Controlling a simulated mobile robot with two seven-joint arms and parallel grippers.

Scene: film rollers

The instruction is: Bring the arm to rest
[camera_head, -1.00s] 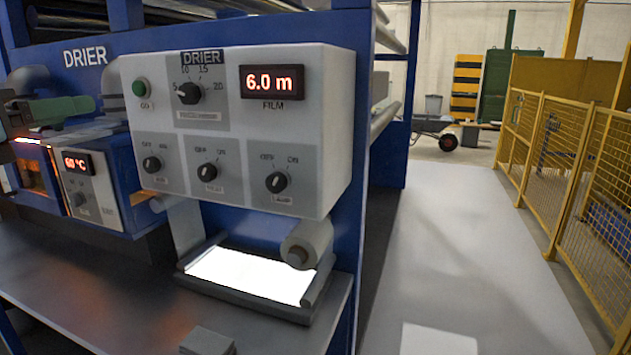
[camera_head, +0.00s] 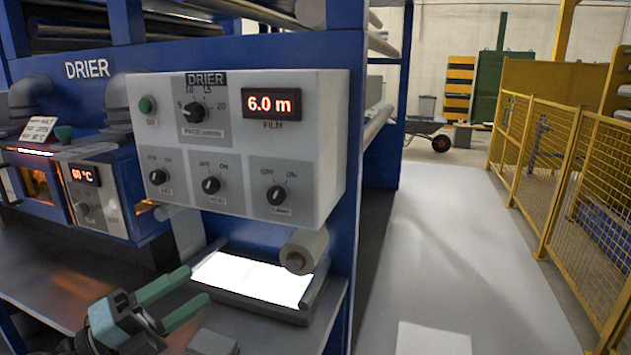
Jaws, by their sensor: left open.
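My left gripper (camera_head: 194,293) shows at the bottom left in the head view, over the grey bench. Its two green fingers are apart, point up and to the right, and hold nothing. It is below the grey drier control panel (camera_head: 235,128) and clear of it. The finger tips appear in front of the left side of the lit white plate (camera_head: 255,277); I cannot tell the gap between them. My right gripper is not in view.
The panel carries a green button (camera_head: 147,104), several black knobs and a red display (camera_head: 271,103) reading 6.0 m. A small oven (camera_head: 85,190) showing 60 °C stands at left. A grey block (camera_head: 213,342) is near the gripper. Open floor (camera_head: 460,250) and a yellow fence (camera_head: 545,170) lie right.

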